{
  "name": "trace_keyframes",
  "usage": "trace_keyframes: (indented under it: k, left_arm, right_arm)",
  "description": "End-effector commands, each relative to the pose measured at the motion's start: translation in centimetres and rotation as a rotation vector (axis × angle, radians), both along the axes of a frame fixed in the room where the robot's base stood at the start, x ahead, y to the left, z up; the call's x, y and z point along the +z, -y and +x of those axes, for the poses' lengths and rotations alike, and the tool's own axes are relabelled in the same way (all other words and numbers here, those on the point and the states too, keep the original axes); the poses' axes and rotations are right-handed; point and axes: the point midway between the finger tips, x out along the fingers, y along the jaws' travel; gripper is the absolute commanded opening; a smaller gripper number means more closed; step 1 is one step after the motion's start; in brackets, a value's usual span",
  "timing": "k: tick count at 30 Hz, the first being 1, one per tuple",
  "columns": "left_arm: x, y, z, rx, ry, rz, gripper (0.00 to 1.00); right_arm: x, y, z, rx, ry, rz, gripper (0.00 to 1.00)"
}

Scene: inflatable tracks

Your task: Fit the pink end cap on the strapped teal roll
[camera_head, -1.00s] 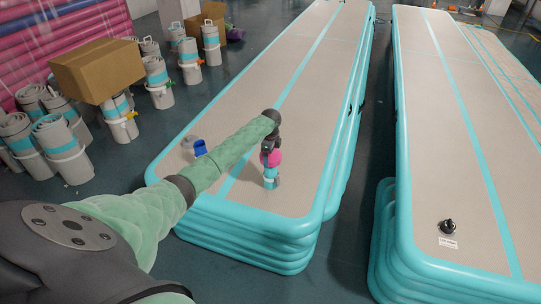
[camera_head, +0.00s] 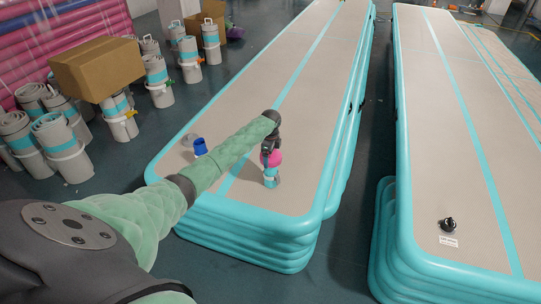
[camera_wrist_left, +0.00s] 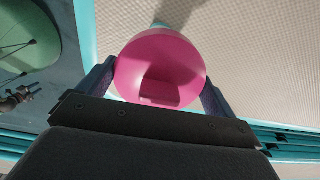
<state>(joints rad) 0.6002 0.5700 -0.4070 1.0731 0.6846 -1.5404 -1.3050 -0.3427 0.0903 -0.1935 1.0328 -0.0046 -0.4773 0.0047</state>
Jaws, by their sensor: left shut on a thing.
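The pink end cap (camera_head: 271,158) is directly above the small teal roll (camera_head: 270,178), which stands upright near the front of the left inflatable track. From here I cannot tell whether the cap rests on the roll or sits slightly above it. My left gripper (camera_head: 270,147) points down from above and is shut on the cap. My right gripper is not in view.
The left track (camera_head: 300,75) is a beige and teal stack. A blue cup-like object (camera_head: 200,147) and a grey piece (camera_head: 187,141) stand left of the roll. A second track (camera_head: 440,110) lies right, across a dark gap. Several strapped rolls (camera_head: 62,150) and a cardboard box (camera_head: 98,68) stand left.

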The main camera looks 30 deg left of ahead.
Motion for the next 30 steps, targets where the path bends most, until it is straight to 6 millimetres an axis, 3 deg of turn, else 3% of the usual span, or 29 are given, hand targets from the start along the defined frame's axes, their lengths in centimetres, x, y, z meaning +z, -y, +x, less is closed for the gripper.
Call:
trace_keyframes:
  k: [6, 30]
  left_arm:
    - [-0.4, 0.0, 0.0, 0.000, 0.000, 0.000, 0.70]
    - [-1.7, 0.0, 0.0, 0.000, 0.000, 0.000, 0.70]
  right_arm:
    - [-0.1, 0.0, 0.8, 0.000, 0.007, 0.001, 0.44]
    - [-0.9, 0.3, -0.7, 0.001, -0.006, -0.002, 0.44]
